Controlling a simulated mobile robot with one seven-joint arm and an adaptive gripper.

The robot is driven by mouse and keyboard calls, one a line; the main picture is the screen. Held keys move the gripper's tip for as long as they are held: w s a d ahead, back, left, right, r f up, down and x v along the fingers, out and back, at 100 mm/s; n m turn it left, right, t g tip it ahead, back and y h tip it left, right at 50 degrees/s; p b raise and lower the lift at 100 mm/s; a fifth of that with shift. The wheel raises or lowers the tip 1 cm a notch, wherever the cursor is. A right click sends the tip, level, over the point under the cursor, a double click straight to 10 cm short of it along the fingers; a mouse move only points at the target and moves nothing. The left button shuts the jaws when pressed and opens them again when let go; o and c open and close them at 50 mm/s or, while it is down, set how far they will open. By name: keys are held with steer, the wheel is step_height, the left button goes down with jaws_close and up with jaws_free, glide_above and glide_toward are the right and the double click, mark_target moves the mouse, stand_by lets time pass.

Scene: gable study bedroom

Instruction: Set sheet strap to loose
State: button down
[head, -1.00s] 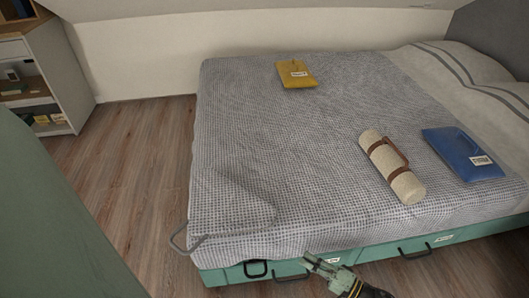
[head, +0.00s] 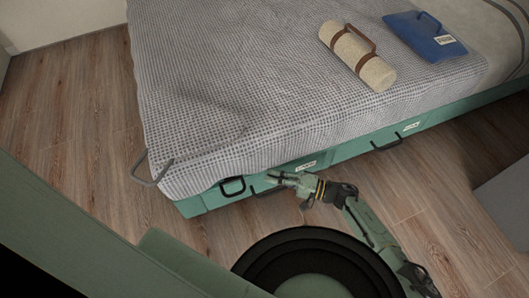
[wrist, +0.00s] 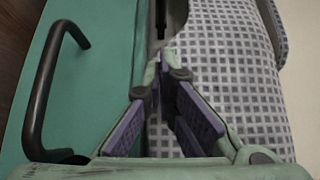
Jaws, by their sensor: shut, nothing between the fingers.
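Two loops show at the bed's near left corner, and I cannot tell for certain which is the sheet strap. A grey loop (head: 150,170) sticks out from the grey checked sheet (head: 215,110). A black loop (head: 232,187) hangs at the sheet's lower edge against the green bed base. My gripper (head: 275,176) is shut and empty, pointing left beside the base, right of the black loop and close to a black drawer handle (head: 268,190). In the wrist view, the purple-padded fingers (wrist: 165,62) point at a dark, partly hidden piece at the sheet's edge.
The drawer handle also stands out at left in the wrist view (wrist: 48,85). Another drawer handle (head: 387,145) is farther right. A rolled mat (head: 356,57) and a blue pouch (head: 425,35) lie on the bed. Wooden floor (head: 75,130) is clear at left.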

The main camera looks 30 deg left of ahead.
mark_target(250, 175)
steer(key=a, duration=0.2)
steer(key=s+a, duration=0.1)
steer(key=a, duration=0.5)
steer(key=shift+s+a, duration=0.25)
steer(key=shift+s, duration=0.05)
steer(key=shift+s+d+r, duration=0.1)
steer(key=shift+s+d, duration=0.05)
steer(key=shift+d, duration=0.1)
steer(key=s+d+p, duration=0.3)
steer(key=s+d, duration=0.1)
steer(key=shift+d+r+p, duration=0.1)
steer(key=shift+d+p, duration=0.25)
steer(key=shift+d, duration=0.05)
steer(key=shift+s+d+f, duration=0.25)
steer(key=shift+s, duration=0.2)
steer(key=shift+d, duration=0.15)
